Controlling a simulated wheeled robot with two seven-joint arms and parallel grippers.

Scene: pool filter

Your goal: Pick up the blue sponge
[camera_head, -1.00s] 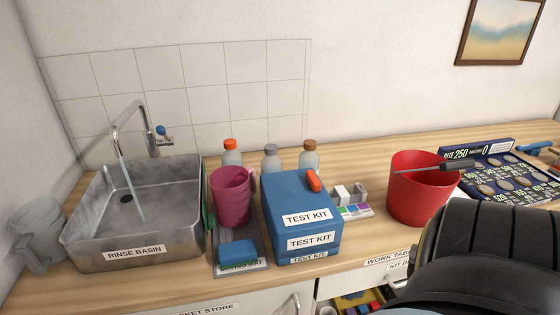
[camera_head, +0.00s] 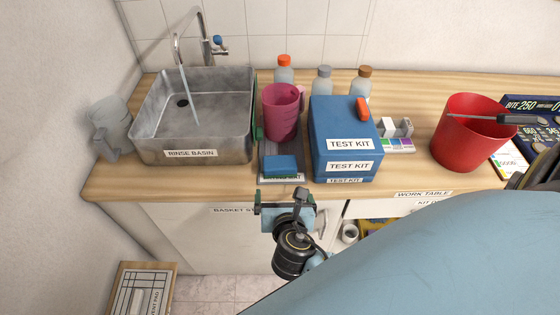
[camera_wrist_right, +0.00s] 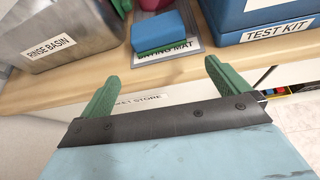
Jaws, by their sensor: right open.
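The blue sponge (camera_head: 280,164) lies on the front end of the grey drying mat (camera_head: 267,146), near the counter's front edge. My right gripper (camera_head: 281,199) is in front of the counter, a little nearer to me than the sponge. In the right wrist view my right gripper (camera_wrist_right: 160,78) has its green fingers wide apart, with nothing between them. The sponge lies beyond the fingertips, apart from them. My left gripper does not show.
A pink cup (camera_head: 281,112) stands behind the sponge on the mat. The blue test kit box (camera_head: 343,120) is close on the right and the metal rinse basin (camera_head: 190,145) on the left. A red bucket (camera_head: 462,140) is farther right. The wooden counter edge (camera_head: 220,184) lies between gripper and sponge.

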